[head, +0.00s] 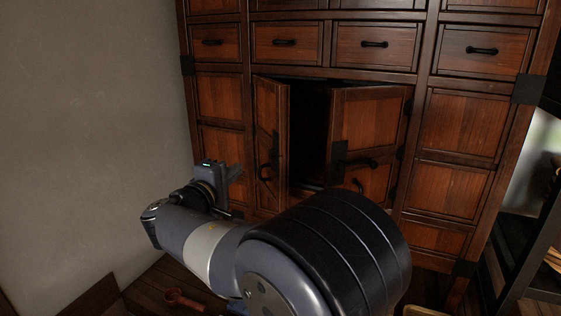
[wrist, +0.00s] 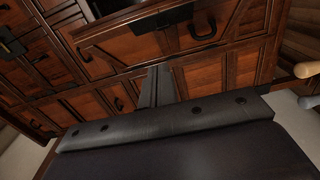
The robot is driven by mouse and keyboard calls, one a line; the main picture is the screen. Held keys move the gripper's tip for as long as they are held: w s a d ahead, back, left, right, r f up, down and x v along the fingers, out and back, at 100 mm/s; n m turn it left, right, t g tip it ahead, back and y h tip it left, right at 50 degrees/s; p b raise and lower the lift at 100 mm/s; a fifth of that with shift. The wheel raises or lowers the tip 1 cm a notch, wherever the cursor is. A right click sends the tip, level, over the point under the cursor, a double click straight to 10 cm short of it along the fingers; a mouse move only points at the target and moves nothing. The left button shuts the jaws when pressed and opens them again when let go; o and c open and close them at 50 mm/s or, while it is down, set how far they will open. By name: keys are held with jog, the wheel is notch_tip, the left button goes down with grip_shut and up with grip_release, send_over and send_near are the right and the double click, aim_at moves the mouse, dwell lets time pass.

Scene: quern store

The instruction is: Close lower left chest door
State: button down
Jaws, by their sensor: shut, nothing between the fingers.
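The wooden chest (head: 228,83) has two doors low in its middle, and both stand open. The left door (head: 266,120) is swung out from its left side, with a black handle near its lower part. The right door (head: 368,118) is also swung outward, with a dark gap between the two. My gripper (head: 236,172) is shut and empty, just left of the left door in the head view; I cannot tell if it touches. In the wrist view its closed fingers (wrist: 158,75) point toward tilted wooden panels with black fittings.
Closed drawers (head: 285,42) with black handles run above the doors. A plain grey wall (head: 90,100) stands at the left. A small reddish-brown object (head: 183,298) lies on the floor. A dark rack (head: 520,245) stands at the right.

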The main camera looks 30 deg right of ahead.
send_near(276, 148)
jog(key=w+a+x, duration=0.1)
jog(key=x, duration=0.4)
jog(key=shift+s+d, duration=0.1)
jog(key=shift+d, duration=0.75)
jog(key=shift+d, duration=0.1)
